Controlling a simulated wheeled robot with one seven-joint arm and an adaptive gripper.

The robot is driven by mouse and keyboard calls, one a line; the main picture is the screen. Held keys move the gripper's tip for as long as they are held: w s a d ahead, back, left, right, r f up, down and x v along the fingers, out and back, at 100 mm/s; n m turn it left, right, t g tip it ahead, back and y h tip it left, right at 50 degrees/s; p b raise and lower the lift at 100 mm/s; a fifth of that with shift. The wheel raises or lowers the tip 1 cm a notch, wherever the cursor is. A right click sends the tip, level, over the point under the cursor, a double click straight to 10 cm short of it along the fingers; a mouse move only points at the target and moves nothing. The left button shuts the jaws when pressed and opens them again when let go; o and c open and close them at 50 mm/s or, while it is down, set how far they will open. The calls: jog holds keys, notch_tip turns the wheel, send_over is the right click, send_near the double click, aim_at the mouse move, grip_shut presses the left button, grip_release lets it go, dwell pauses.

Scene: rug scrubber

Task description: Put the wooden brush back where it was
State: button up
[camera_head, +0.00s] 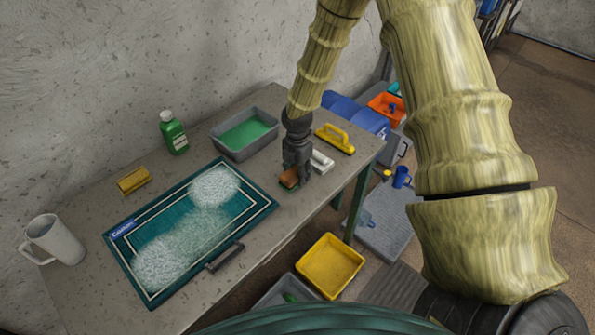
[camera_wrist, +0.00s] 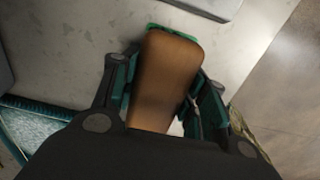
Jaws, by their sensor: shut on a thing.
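The wooden brush (camera_head: 290,178) is a brown block at the table's front edge, right of the green rug. In the wrist view the brush (camera_wrist: 165,80) lies between my gripper's fingers, with a green edge showing at its far end. My gripper (camera_head: 292,172) points down and is shut on the brush; its fingers (camera_wrist: 160,90) touch both sides. The brush is at or just above the tabletop; I cannot tell whether it touches. Its underside is hidden.
The rug (camera_head: 127,259) with white foam lies left. A grey tray of green liquid (camera_head: 243,154) stands behind. A white-handled tool (camera_head: 321,161) and yellow float (camera_head: 335,139) lie close right. A green bottle (camera_head: 173,133), yellow sponge (camera_head: 133,180) and white jug (camera_head: 53,240) stand farther left.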

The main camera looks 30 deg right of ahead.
jog(key=shift+f, duration=0.35)
jog(key=shift+f, duration=0.1)
jog(key=o, duration=1.4)
jog(key=shift+r+b, duration=1.95)
jog(key=shift+r, duration=4.2)
